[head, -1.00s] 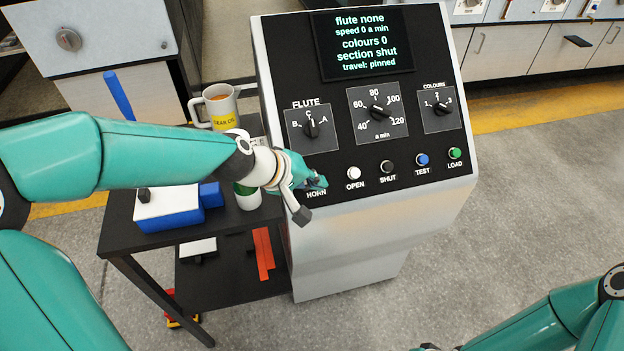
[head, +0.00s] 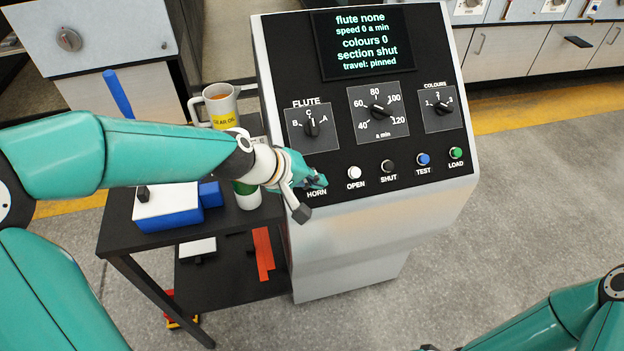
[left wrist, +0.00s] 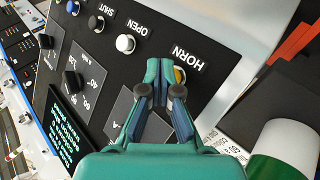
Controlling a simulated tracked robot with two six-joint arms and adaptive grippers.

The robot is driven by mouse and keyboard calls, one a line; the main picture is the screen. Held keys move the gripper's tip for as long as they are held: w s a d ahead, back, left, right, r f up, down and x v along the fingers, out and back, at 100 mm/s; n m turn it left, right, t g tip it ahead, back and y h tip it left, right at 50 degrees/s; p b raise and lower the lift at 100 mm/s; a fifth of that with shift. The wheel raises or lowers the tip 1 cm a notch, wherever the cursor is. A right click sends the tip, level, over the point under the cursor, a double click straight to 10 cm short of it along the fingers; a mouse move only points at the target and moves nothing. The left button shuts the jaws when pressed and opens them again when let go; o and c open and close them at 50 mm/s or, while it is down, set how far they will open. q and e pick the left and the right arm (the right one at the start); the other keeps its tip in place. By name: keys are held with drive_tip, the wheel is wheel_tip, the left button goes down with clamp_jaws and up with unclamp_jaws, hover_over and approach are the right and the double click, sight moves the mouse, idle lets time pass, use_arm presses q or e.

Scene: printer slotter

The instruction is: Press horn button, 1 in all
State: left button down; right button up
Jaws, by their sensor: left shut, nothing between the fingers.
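The horn button (left wrist: 180,75) is yellow and sits beside the HORN label on the black control panel (head: 330,178). In the left wrist view it shows partly, right at the fingertips of my left gripper (left wrist: 164,75). In the head view the left gripper (head: 316,182) covers the button, just above the HORN label. The gripper is shut and empty. I cannot tell whether its tips touch the button. Only part of my right arm shows at the lower right of the head view; its gripper is out of sight.
White OPEN (head: 355,172), black SHUT (head: 388,166), blue TEST (head: 423,159) and green LOAD (head: 456,153) buttons line the panel to the right. Dials and a display (head: 361,43) sit above.

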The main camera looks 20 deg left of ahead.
use_arm(q)
drive_tip(key=shift+w+a+f+b, duration=0.2)
drive_tip(key=shift+w+f+b, duration=0.15)
drive_tip(key=shift+f+b, duration=0.15)
idle(0.7)
drive_tip(key=shift+r, duration=0.15)
drive_tip(key=shift+s+d+r+p, duration=0.4)
drive_tip(key=shift+s+r+p, duration=0.15)
drive_tip(key=shift+r+p, duration=0.15)
drive_tip(key=s+r+p, duration=0.1)
drive_tip(key=s+d+r+p, duration=0.1)
drive_tip(key=r+p, duration=0.1)
drive_tip(key=shift+s+d+r+p, duration=0.3)
drive_tip(key=shift+s+d+p, duration=0.05)
drive_tip(key=shift+s+d, duration=0.05)
idle(0.3)
idle(0.6)
